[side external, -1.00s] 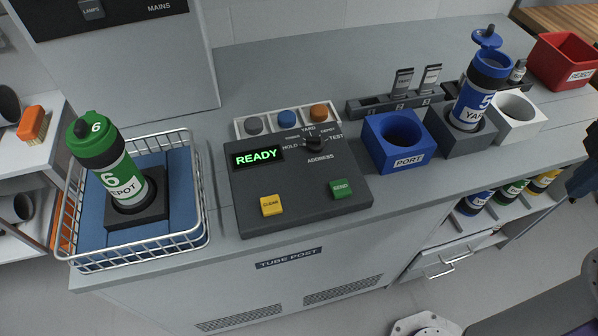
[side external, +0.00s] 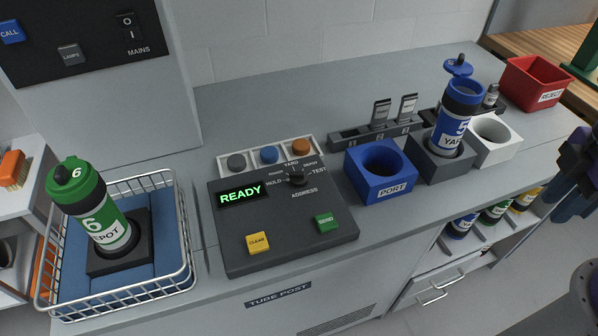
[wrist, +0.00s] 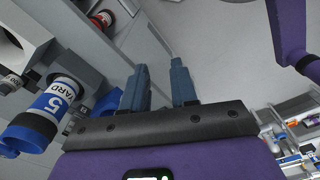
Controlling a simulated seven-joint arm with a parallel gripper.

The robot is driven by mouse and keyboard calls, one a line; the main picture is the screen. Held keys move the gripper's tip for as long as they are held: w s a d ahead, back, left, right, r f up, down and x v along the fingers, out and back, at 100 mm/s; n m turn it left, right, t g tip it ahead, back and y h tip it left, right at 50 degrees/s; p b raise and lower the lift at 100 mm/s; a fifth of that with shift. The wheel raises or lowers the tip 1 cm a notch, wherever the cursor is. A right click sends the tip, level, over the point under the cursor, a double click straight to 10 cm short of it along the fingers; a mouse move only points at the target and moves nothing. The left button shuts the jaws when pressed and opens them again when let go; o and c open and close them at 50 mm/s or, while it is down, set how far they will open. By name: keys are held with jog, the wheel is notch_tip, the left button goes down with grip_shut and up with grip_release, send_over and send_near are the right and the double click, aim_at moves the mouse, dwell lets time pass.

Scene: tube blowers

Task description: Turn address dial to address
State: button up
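The address dial (side external: 297,179) is a small black knob on the dark console (side external: 232,256) in the side external view. Labels around it include HOLD, YARD, DEPOT and TEST; I cannot tell clearly where its pointer stands. The green display (side external: 240,194) reads READY. My gripper (side external: 563,212) is partly in view at the right edge, well away from the dial and touching nothing there. In the wrist view my gripper (wrist: 160,82) has its two blue fingers apart, with nothing between them. The dial is not in the wrist view.
A yellow CLEAR button (side external: 258,243) and green SEND button (side external: 326,222) sit on the console. A wire basket (side external: 187,250) holds a green DEPOT tube (side external: 95,212). The blue PORT block (side external: 372,184) and blue YARD tube (side external: 457,118) stand right of the console.

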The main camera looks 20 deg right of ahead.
jog(key=o, duration=0.4)
jog(key=shift+w+a+r+n, duration=0.3)
jog(key=shift+w+a, duration=0.2)
jog(key=shift+a, duration=0.1)
jog(key=shift+o, duration=0.2)
notch_tip(320, 180, up, 2)
jog(key=n, duration=1.9)
send_over(297, 175)
notch_tip(297, 175, down, 17)
jog(key=c, duration=1)
